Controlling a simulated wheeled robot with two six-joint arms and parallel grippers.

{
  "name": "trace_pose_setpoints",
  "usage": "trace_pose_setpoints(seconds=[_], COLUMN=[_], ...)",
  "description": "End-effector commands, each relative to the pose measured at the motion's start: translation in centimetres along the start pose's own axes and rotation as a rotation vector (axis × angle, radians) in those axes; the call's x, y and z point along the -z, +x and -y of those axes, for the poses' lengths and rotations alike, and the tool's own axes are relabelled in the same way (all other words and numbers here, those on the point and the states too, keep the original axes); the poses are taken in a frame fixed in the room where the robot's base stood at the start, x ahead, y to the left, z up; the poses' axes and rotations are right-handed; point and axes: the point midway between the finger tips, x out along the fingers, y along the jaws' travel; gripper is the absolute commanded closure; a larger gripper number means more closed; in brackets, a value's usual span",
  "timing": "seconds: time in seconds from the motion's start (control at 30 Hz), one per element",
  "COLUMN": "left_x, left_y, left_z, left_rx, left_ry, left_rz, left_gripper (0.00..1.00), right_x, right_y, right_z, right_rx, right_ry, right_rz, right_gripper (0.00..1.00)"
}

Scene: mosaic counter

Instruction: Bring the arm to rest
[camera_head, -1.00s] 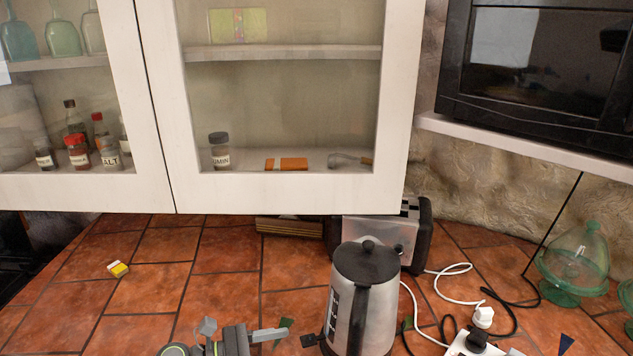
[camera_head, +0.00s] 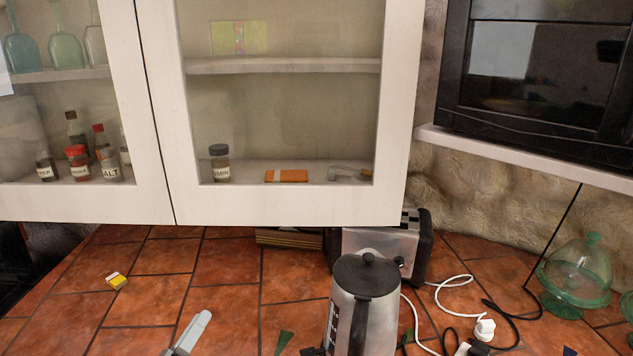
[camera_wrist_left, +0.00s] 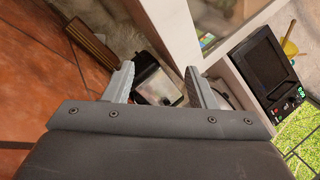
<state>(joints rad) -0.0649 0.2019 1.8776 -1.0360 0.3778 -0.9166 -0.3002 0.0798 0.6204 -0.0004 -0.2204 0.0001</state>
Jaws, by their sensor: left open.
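My left gripper (camera_head: 190,336) shows at the bottom edge of the head view, left of the kettle. Only a pale grey finger and a bit of its base show there. In the left wrist view both fingers (camera_wrist_left: 160,88) stand apart with nothing held between them. The toaster (camera_wrist_left: 158,86) shows beyond the gap between them. My right gripper is in neither view.
A steel kettle (camera_head: 349,318) stands front centre, with the toaster (camera_head: 378,250) behind it. White wall cabinets (camera_head: 300,207) hang above the counter. Cables and a green glass dome (camera_head: 580,270) are at the right. A small yellow box (camera_head: 116,281) lies on the tiles at left.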

Motion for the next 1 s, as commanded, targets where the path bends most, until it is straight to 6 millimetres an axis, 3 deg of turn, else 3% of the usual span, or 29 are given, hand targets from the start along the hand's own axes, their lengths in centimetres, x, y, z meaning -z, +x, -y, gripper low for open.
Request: trace_pose_setpoints(seconds=[0.2,0.47,0.73,1.0], left_x=[-4.1,-5.2,-1.7,3.7], left_y=[-4.3,-11.8,-21.0,-28.8], left_z=[-2.8,-6.4,-7.8,-5.4], left_rx=[-0.237,-0.52,-0.847,-1.182], left_ry=[-0.38,-0.841,-1.283,-1.583], left_rz=[0.299,0.637,0.973,1.252], left_gripper=[0.49,0.49,0.49,0.49], right_x=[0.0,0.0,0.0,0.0], right_y=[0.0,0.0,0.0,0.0], right_z=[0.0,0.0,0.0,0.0], right_rx=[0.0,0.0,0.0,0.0], right_ry=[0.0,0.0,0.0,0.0], right_rz=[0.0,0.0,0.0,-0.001], right_gripper=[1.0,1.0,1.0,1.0])
